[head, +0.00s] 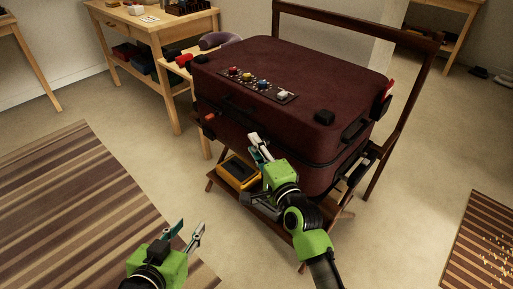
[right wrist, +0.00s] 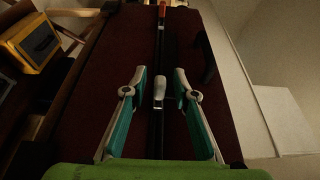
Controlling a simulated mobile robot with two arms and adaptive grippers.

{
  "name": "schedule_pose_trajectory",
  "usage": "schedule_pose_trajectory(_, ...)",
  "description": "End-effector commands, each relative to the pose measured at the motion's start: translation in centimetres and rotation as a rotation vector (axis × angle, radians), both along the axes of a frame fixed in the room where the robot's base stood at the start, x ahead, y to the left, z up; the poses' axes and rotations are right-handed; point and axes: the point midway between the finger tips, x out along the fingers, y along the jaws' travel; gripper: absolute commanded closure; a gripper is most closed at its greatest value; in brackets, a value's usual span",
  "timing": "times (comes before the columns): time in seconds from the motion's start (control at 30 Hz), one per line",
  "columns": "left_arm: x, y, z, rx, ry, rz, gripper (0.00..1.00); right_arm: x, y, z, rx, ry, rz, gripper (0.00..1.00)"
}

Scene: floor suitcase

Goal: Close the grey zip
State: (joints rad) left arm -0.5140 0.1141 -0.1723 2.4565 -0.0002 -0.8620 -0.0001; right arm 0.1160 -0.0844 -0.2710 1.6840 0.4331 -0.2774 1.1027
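The maroon suitcase (head: 290,75) stands closed-looking on a wooden rack, with a dark zip seam around its side. In the right wrist view, the grey zip pull (right wrist: 159,88) sits on the dark zip track (right wrist: 160,130), between the two fingers of my right gripper (right wrist: 158,85). The fingers are apart, with a gap on each side of the pull. In the head view, my right gripper (head: 259,148) is at the suitcase's front side and hides the pull. My left gripper (head: 186,234) is open and empty, low at the left, away from the suitcase.
A red-tipped pull (right wrist: 162,10) lies further along the track. A panel with coloured knobs (head: 258,84) is on the lid. A yellow-and-black box (head: 238,172) sits on the rack's lower shelf. A wooden table (head: 150,30) stands behind left. Floor around the striped rug (head: 80,200) is clear.

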Motion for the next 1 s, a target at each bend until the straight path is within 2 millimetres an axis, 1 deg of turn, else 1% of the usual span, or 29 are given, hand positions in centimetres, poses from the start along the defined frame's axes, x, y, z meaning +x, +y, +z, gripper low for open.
schedule_pose_trajectory(0.07,0.0,0.0,0.1,0.000,-0.001,0.000,0.69,-0.2,-0.1,-0.1,0.000,0.001,0.000,0.74)
schedule_pose_trajectory(0.17,0.0,0.0,0.1,0.000,-0.001,0.000,0.69,-1.1,-0.5,-0.1,-0.001,0.002,-0.001,0.74)
schedule_pose_trajectory(0.27,0.0,0.0,0.1,0.000,-0.001,0.000,0.69,-2.8,-1.2,-0.2,-0.002,0.002,-0.001,0.74)
schedule_pose_trajectory(0.5,0.0,0.0,0.0,0.000,-0.001,0.000,0.69,-7.6,-3.2,-0.2,-0.001,0.003,0.000,0.74)
schedule_pose_trajectory(0.63,0.0,0.0,0.0,0.000,-0.001,0.000,0.69,-9.5,-3.9,-0.1,-0.001,0.002,0.001,0.74)
schedule_pose_trajectory(0.8,0.0,0.0,0.0,0.000,-0.001,0.000,0.69,-10.8,-4.5,-0.1,-0.001,0.001,0.001,0.74)
schedule_pose_trajectory(1.0,0.0,0.0,0.0,0.000,-0.001,0.000,0.69,-11.1,-4.5,0.0,0.000,0.000,0.001,0.74)
